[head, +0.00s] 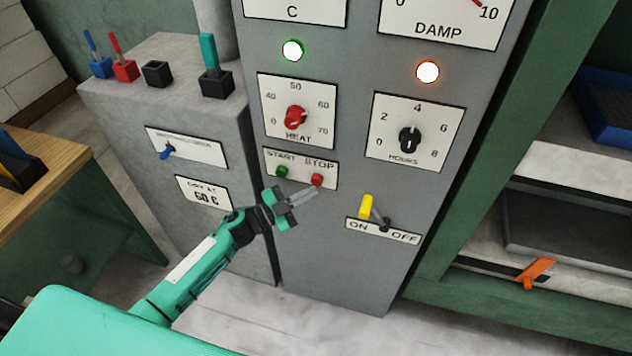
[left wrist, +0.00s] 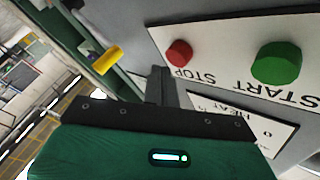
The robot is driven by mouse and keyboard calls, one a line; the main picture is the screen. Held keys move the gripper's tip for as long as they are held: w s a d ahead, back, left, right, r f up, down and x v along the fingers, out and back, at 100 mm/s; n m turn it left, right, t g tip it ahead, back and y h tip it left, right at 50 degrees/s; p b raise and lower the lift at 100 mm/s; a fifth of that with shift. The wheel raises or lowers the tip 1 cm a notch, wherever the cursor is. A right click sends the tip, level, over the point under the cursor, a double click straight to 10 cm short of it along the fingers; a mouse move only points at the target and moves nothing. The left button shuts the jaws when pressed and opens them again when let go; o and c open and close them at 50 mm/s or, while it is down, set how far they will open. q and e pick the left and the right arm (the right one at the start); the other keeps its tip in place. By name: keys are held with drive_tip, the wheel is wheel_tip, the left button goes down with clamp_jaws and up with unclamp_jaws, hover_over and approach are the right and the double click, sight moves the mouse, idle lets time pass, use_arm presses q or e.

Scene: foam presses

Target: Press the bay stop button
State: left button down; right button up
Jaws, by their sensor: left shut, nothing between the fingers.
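The red stop button (head: 317,180) sits under the word STOP on a white plate on the grey cabinet front, right of the green start button (head: 282,172). My left gripper (head: 312,191) is shut and empty, with its fingertips just below the stop button in the head view. I cannot tell whether they touch it. My right gripper is not in view.
A yellow lever (head: 366,206) at an ON/OFF plate sticks out to the lower right of the buttons. The red heat knob (head: 295,117) and black hours knob (head: 409,139) are above. A lower grey box (head: 215,130) with several coloured levers stands at left.

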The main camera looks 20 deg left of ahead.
use_arm(q)
drive_tip(key=shift+w, duration=0.1)
drive_tip(key=shift+w, duration=0.35)
drive_tip(key=shift+w, duration=0.2)
idle(0.6)
drive_tip(key=shift+w, duration=0.3)
drive_tip(key=shift+s, duration=0.1)
idle(0.5)
drive_tip(key=shift+s+p, duration=0.3)
drive_tip(key=shift+s, duration=0.55)
